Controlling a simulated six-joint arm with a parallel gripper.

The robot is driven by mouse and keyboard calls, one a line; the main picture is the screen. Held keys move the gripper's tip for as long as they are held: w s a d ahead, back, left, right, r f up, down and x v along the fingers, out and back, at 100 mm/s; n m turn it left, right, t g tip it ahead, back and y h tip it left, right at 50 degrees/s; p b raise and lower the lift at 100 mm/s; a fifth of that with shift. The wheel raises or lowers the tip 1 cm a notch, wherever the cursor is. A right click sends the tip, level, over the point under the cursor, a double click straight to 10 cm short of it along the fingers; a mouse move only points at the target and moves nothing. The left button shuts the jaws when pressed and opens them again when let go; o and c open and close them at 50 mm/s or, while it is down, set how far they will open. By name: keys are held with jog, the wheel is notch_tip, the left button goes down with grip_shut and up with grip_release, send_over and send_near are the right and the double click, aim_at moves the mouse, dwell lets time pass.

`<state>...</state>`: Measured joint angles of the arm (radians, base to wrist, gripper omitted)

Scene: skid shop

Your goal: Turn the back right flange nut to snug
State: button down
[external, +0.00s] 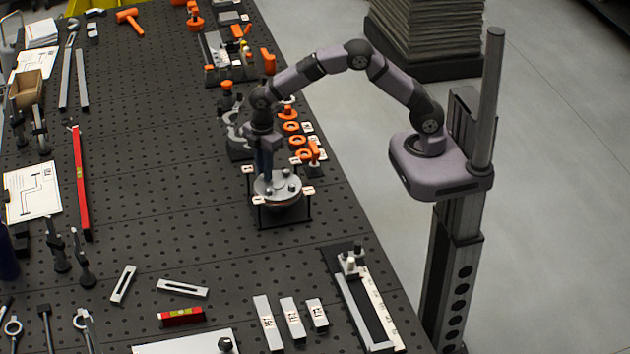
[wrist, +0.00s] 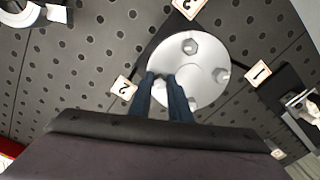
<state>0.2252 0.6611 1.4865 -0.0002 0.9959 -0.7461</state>
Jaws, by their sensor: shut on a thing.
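A round grey flange (external: 278,187) with several hex nuts sits in a dark frame on the perforated bench. In the wrist view, the flange (wrist: 205,68) is a pale disc with one nut (wrist: 190,47) at the top, one nut (wrist: 222,75) at the right and one (wrist: 192,104) low. My gripper (external: 267,180) points down onto the far left part of the flange. In the wrist view, its blue fingers (wrist: 161,77) are shut on another flange nut at the disc's left, which they mostly hide. I cannot tell how tight any nut is.
Numbered tags stand round the flange, such as tag 2 (wrist: 123,87) and tag 1 (wrist: 257,73). Orange parts (external: 291,126) stand behind it near the bench edge. Several pale blocks (external: 292,318) lie in front.

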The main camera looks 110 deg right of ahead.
jog(key=shift+w+r, duration=0.1)
jog(key=shift+r, duration=0.05)
jog(key=c, duration=1.6)
grip_release()
jog(key=shift+c, duration=0.2)
